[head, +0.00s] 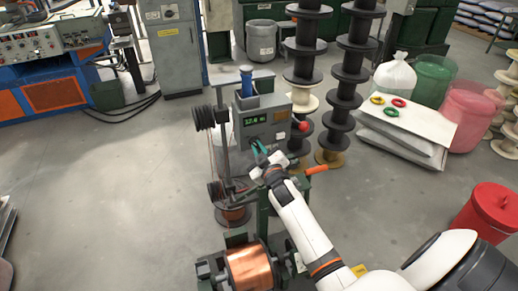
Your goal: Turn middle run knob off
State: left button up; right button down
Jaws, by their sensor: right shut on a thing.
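A grey control box (248,112) with a lit green display (256,121) stands on a green machine frame in the middle of the head view. My right gripper (259,147) reaches up from the lower right to the lower front of this box. Its teal fingertips are shut at the panel, on the middle run knob. The knob itself is hidden behind the fingers, so its setting cannot be read. My left gripper is out of view.
A red button (303,126) sits at the box's right side, and an orange handle (316,169) sticks out below it. A copper spool (250,267) is in front. Stacked black spools (351,75) stand behind. Floor at left is clear.

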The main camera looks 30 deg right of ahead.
dwell(0.5)
jog(key=c, duration=1.4)
grip_release()
jog(key=shift+c, duration=0.2)
jog(key=b+v, duration=0.1)
jog(key=v, duration=1.1)
